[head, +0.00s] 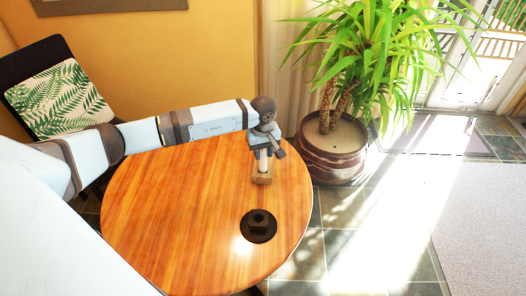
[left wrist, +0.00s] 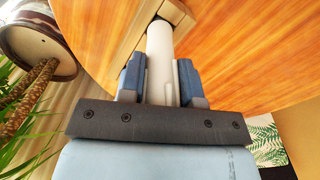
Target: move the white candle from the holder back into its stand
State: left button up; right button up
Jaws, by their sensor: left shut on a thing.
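The white candle (head: 263,160) is held upright over a small wooden block stand (head: 262,179) on the round table. My left gripper (head: 264,146) is shut on the candle from above. In the left wrist view, the candle (left wrist: 160,62) stands between the two blue-grey fingers (left wrist: 160,85). Its far end meets the wooden block (left wrist: 175,13) at a dark opening; I cannot tell how deep it sits. The dark round holder (head: 258,232) with a raised socket stands nearer the front edge, empty. My right gripper is not in view.
The round wooden table (head: 180,220) is otherwise clear, mostly to the left of the holder. A large potted plant (head: 335,150) stands on the floor beyond the table's right edge. A chair with a leaf-print cushion (head: 62,98) is at the back left.

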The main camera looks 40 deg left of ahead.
pick_arm(q)
jog(key=shift+s+f+b, duration=0.1)
jog(key=shift+f+b, duration=0.35)
jog(key=shift+b, duration=0.2)
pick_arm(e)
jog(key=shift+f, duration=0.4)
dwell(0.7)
pick_arm(q)
jog(key=o, duration=1.5)
jog(key=shift+c, duration=0.2)
jog(key=shift+r, duration=0.1)
jog(key=shift+r+p, duration=0.35)
jog(key=shift+r, duration=0.15)
jog(key=shift+r+p, duration=0.9)
jog(key=shift+r, duration=0.95)
jog(key=shift+r+p, duration=0.5)
jog(key=shift+r, duration=0.7)
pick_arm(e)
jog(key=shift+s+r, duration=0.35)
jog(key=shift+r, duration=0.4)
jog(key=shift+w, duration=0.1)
